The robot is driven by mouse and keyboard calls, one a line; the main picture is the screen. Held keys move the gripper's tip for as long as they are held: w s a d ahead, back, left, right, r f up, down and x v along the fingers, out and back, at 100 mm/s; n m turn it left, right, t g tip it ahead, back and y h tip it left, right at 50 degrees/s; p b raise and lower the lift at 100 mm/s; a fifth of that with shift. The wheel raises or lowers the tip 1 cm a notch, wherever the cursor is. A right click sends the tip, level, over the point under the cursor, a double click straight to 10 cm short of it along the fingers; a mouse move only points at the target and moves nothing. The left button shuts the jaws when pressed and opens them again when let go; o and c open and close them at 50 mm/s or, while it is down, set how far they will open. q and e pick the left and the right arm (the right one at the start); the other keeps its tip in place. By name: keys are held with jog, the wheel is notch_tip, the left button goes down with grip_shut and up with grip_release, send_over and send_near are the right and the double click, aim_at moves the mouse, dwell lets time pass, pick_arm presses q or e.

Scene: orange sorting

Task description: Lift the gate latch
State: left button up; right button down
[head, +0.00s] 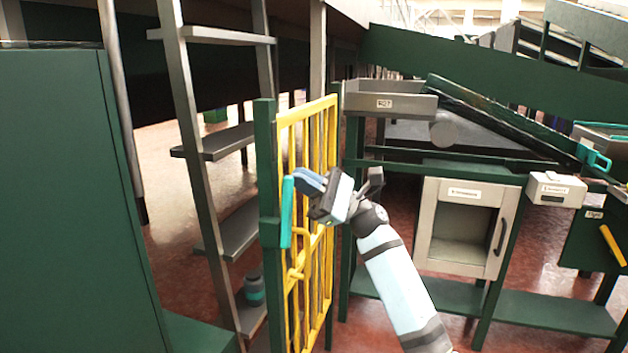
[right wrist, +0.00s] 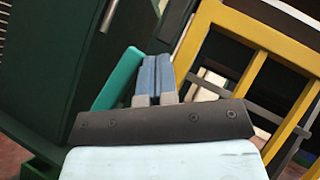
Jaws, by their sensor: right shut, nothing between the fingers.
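The yellow gate (head: 322,130) stands in the middle of the head view, beside a green post (head: 266,140). A teal latch handle (head: 287,212) runs upright along the post. My right gripper (head: 298,180) is shut and empty, with its blue fingertips close to the upper end of the handle. In the right wrist view the shut fingers (right wrist: 158,78) point toward the green post, with the teal handle (right wrist: 120,80) just to their left. I cannot tell whether they touch it. The yellow gate frame (right wrist: 260,50) is on the right there. My left gripper is not in view.
A grey ladder-like stair (head: 190,130) stands behind the gate on the left, with a dark canister (head: 254,290) low down. A large green cabinet (head: 60,190) fills the left edge. A grey cabinet with a window (head: 440,262) and a sloping chute (head: 500,120) stand right.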

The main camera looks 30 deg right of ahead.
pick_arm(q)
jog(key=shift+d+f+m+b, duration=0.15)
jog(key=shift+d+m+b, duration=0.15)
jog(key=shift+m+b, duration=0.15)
pick_arm(e)
jog(key=shift+s+a+r, duration=0.5)
jog(key=shift+a+r, duration=0.05)
jog(key=shift+a, duration=0.05)
jog(key=shift+r, duration=0.1)
jog(key=shift+s, duration=0.1)
pick_arm(q)
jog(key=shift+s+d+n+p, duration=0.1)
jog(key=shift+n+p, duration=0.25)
jog(key=shift+p, duration=0.35)
pick_arm(e)
jog(key=v, duration=1.3)
jog(key=shift+s, duration=0.2)
jog(key=shift+d, duration=0.1)
